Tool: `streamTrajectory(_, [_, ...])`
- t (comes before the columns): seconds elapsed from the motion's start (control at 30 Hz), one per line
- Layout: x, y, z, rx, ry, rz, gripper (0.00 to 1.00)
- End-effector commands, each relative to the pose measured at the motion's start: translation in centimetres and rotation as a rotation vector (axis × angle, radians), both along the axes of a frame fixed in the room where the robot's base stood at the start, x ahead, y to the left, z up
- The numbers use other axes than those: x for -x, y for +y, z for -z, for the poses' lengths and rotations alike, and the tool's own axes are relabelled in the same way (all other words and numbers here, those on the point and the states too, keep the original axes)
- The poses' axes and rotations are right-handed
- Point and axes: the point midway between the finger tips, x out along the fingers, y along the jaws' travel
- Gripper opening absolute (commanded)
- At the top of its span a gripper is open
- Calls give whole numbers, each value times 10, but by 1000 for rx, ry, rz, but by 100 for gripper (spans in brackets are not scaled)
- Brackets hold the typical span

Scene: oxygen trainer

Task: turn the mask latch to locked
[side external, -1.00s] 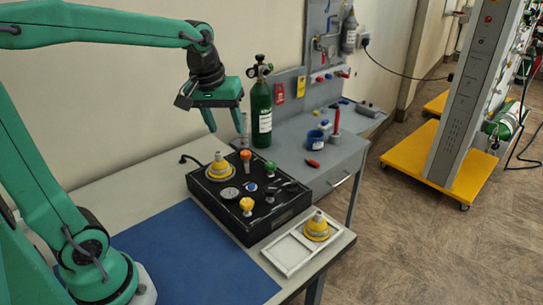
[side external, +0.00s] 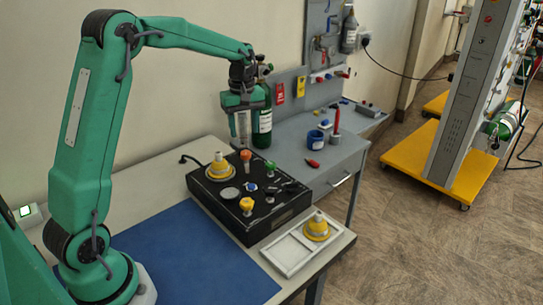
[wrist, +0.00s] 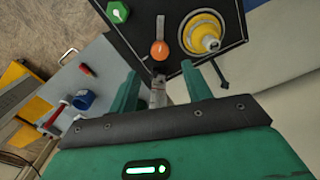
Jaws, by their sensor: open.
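A black trainer box (side external: 222,211) sits on the table, with several knobs and a yellow-and-grey mask fitting (side external: 220,168) on top. A dark lever-like part (side external: 289,184) is at its right side; I cannot tell for sure which part is the mask latch or how it is set. My gripper (side external: 243,142) is open, pointing down above the far edge of the box. In the wrist view my gripper (wrist: 160,72) has its fingers spread near an orange knob (wrist: 160,50), with the yellow fitting (wrist: 201,36) to the right and a green knob (wrist: 117,12) to the left.
A clear-grey upright tube (wrist: 158,92) shows between my fingers. A green gas cylinder (side external: 262,125) stands close behind my gripper. A white tray (side external: 285,254) with a second yellow fitting (side external: 317,229) lies at front right. The blue mat (side external: 195,263) is clear.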

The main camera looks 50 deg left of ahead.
Motion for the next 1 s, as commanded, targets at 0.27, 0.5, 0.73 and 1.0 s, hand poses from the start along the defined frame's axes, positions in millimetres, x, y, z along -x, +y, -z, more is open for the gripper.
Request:
streamTrajectory(0.27, [-1, 1, 3, 0, 2, -5, 49])
streamTrajectory(0.5, [0, 0, 19, 2, 5, -4, 49])
streamTrajectory(0.73, [0, 0, 47, 2, 5, -3, 49])
streamTrajectory(1.0, [0, 0, 73, 1, 3, -3, 49])
